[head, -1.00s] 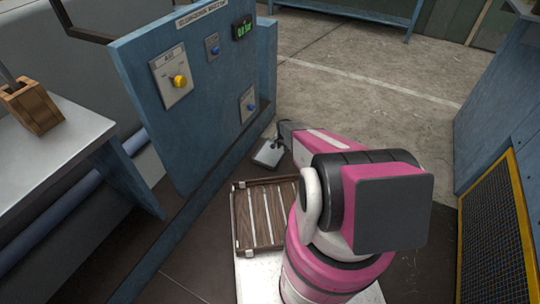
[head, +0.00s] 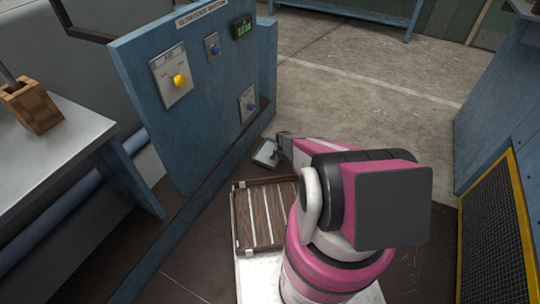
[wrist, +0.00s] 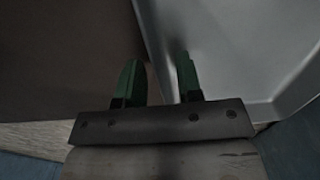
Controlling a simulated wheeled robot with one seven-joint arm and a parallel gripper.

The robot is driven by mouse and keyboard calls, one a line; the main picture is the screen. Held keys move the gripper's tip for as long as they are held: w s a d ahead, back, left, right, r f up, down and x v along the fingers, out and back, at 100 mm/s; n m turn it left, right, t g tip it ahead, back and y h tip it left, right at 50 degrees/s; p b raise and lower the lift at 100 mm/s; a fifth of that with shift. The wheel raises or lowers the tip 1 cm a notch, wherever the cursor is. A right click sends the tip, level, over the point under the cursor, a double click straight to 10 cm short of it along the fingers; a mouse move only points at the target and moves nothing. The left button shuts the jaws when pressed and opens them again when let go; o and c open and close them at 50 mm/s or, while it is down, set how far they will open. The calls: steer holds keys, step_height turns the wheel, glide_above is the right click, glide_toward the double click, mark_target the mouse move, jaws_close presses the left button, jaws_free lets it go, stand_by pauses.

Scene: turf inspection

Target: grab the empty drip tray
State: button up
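The drip tray (head: 265,153) is a small grey metal tray on the dark floor at the foot of the blue panel. In the wrist view its interior (wrist: 235,50) fills the upper right and looks bare. My gripper (wrist: 160,75) shows two green fingers standing apart. The tray's left rim passes between them, with the right finger over the inside and the left finger outside. I see gaps beside the rim, so the fingers do not look closed on it. In the head view my gripper (head: 281,144) is at the tray's right side.
A blue control panel (head: 205,105) with knobs stands just left of the tray. A wooden slatted crate (head: 262,218) lies on my white platform. A bench (head: 60,160) with a wooden holder (head: 32,105) is at left. The concrete floor (head: 350,90) beyond is open.

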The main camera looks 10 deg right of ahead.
jaws_close()
steer(key=shift+r, duration=0.15)
